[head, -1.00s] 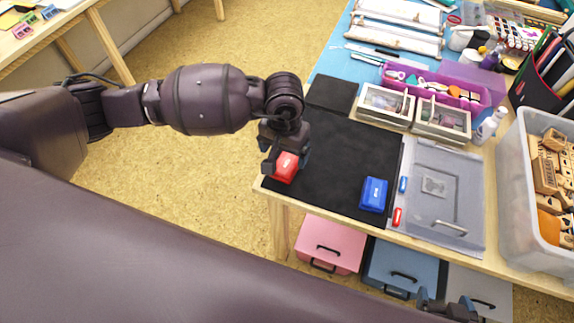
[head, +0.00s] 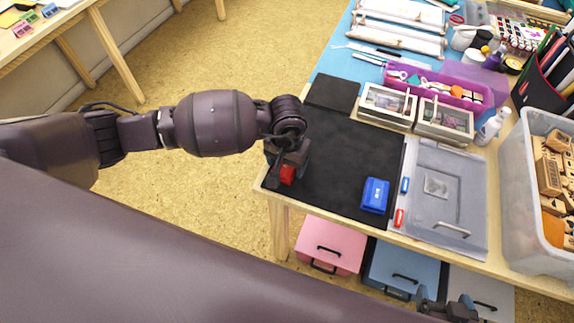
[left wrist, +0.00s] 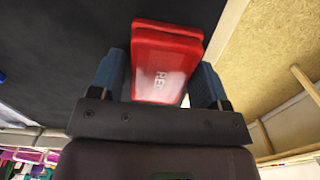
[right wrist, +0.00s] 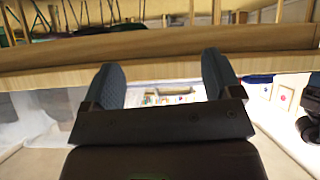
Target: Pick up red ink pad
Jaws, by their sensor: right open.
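The red ink pad (head: 288,174) is at the near left corner of the black mat, partly hidden by my left gripper (head: 285,168). In the left wrist view the red ink pad (left wrist: 165,65) lies between the two blue fingers of my left gripper (left wrist: 163,85), with its lettered face visible. The fingers flank it very closely; I cannot tell whether they press on it, or whether the pad is off the mat. My right gripper (right wrist: 163,80) is open and empty, facing a wooden edge in its wrist view. The blue ink pad (head: 375,195) lies on the mat, apart from my left gripper.
The black mat (head: 340,170) has bare room between the two pads. A grey tray (head: 465,190), two small boxes (head: 388,103) and a clear bin (head: 525,230) of wooden stamps stand to the right. Drawers (head: 330,247) sit under the table's front edge.

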